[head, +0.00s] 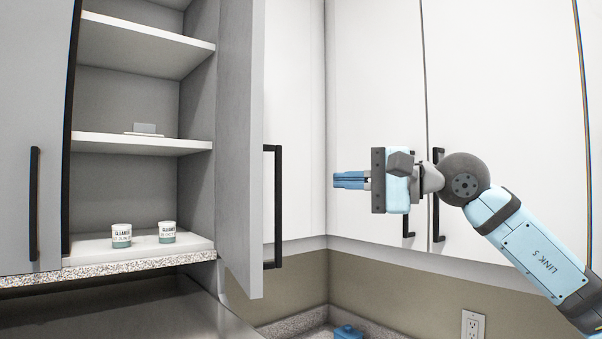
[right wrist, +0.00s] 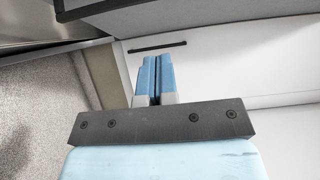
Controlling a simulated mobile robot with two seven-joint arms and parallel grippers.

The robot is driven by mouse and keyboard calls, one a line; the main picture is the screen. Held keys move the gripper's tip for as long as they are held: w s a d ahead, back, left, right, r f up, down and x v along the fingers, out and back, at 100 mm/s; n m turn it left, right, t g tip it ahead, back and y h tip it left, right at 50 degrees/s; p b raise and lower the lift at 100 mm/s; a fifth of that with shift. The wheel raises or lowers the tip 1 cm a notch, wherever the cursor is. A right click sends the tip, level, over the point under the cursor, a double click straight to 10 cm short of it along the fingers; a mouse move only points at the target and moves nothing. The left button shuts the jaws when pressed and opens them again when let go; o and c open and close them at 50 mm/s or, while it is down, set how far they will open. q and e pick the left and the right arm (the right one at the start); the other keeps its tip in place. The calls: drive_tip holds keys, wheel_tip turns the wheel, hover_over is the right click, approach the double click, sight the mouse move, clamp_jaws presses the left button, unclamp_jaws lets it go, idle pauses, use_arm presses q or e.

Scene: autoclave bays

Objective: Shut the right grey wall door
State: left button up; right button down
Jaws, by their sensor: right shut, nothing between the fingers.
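The right grey wall door (head: 239,150) stands open, swung out from the cabinet toward me. Its black bar handle (head: 278,208) is on the right-facing side, near the door's lower end. My right gripper (head: 336,180) is to the right of the door and its handle, with clear space between them. Its blue fingers are together, point left and hold nothing. The fingers also show shut in the right wrist view (right wrist: 154,75). My left gripper is not in view.
Open shelves hold two small cleaner tubs (head: 167,232). Another grey door (head: 30,140) is at the left. White cabinets with black handles (head: 437,195) stand behind my right arm. A blue object (head: 347,332) lies on the counter below.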

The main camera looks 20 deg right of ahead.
drive_tip(key=w+a+p, duration=0.2)
drive_tip(key=a, duration=0.5)
drive_tip(key=shift+w, duration=0.15)
drive_tip(key=shift+f, duration=0.1)
